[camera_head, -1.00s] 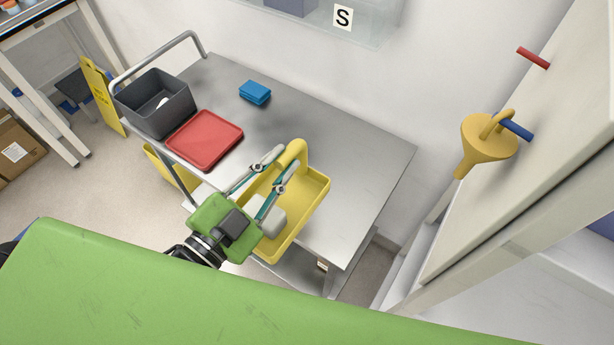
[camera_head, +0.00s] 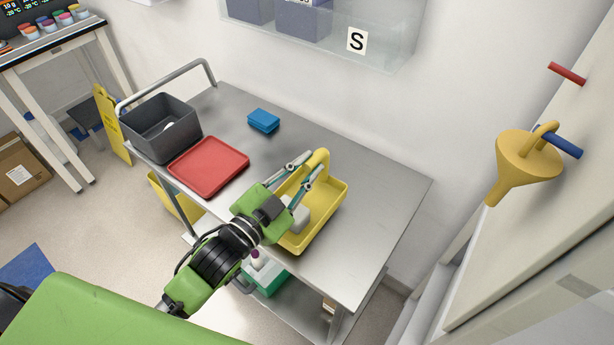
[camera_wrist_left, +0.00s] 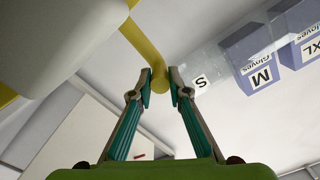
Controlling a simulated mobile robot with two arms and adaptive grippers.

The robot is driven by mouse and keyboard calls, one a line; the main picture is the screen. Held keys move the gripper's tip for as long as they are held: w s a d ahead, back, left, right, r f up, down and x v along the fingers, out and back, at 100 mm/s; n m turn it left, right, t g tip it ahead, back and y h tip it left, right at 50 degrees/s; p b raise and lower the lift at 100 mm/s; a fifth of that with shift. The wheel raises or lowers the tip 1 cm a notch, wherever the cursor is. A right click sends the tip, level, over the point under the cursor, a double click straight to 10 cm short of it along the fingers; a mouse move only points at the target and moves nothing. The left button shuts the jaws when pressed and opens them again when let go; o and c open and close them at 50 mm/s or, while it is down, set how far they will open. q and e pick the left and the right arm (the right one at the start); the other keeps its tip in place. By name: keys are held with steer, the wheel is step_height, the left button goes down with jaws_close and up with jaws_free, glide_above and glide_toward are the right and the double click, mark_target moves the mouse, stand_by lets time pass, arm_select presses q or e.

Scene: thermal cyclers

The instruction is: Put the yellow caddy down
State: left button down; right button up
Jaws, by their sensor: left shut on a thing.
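The yellow caddy (camera_head: 325,205) is at the right part of the grey metal cart top (camera_head: 375,200), with a white object (camera_head: 299,217) inside it. My left gripper (camera_head: 314,163) is shut on the caddy's upright handle. In the left wrist view, the two teal-lined fingers (camera_wrist_left: 159,88) close around the yellow handle (camera_wrist_left: 143,45), and the white object fills the upper left. The caddy looks level. I cannot tell whether its underside touches the cart top. My right gripper is not in view.
A red tray (camera_head: 208,166), a dark grey bin (camera_head: 160,128) and a blue sponge-like block (camera_head: 263,120) stand left of the caddy. The cart top is clear to its right. A yellow funnel (camera_head: 528,160) hangs on a blue peg at right. A clear shelf (camera_head: 330,40) is on the wall.

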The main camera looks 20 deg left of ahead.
arm_select(q)
steer(key=f, duration=0.3)
steer(key=shift+w+p, duration=0.25)
steer(key=shift+p, duration=0.1)
steer(key=shift+f, duration=0.15)
steer(key=shift+f, duration=0.2)
steer(key=c, duration=1.9)
jaws_free()
steer(key=shift+s, duration=0.1)
